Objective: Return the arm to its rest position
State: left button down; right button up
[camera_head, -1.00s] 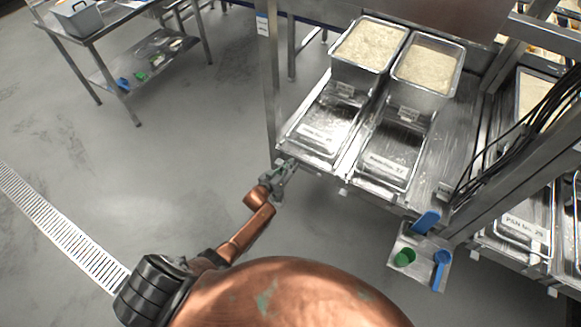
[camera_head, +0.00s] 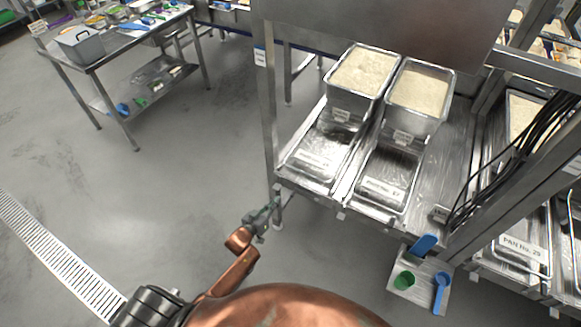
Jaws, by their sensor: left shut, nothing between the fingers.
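My left arm comes in from the lower left, copper coloured. Its gripper (camera_head: 268,211) is shut and empty. It hangs over the grey floor, close to the front left leg of the steel bench in the picture and below the bench's front edge. Nothing is held in it. My right arm and gripper do not show.
A steel bench (camera_head: 437,180) carries two deep pans of rice (camera_head: 361,76) (camera_head: 418,93) and two shallow trays (camera_head: 316,158) (camera_head: 384,181). A small shelf (camera_head: 431,298) at its front holds blue and green scoops. A side table (camera_head: 97,50) stands upper left. The floor between is clear.

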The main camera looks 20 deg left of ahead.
pick_arm(q)
jog(key=s+a+f+g+y, duration=0.1)
jog(key=s+f+g, duration=0.2)
jog(key=s+f, duration=0.85)
jog(key=s+a+f+g+y, duration=0.1)
jog(key=s+f+g, duration=0.3)
jog(key=s+f, duration=0.75)
jog(key=s+f+m+g, duration=0.1)
jog(key=s+f, duration=0.4)
jog(key=s, duration=0.6)
jog(key=s+d+f+g, duration=0.1)
jog(key=s+f+g, duration=0.2)
jog(key=s+f, duration=0.3)
jog(key=s+d+f+m+g, duration=0.1)
jog(key=s+f+g, duration=0.2)
jog(key=s, duration=1.4)
notch_tip(320, 180, down, 3)
jog(key=shift+r+m, duration=0.1)
jog(key=shift+m, duration=0.2)
jog(key=shift+d, duration=0.1)
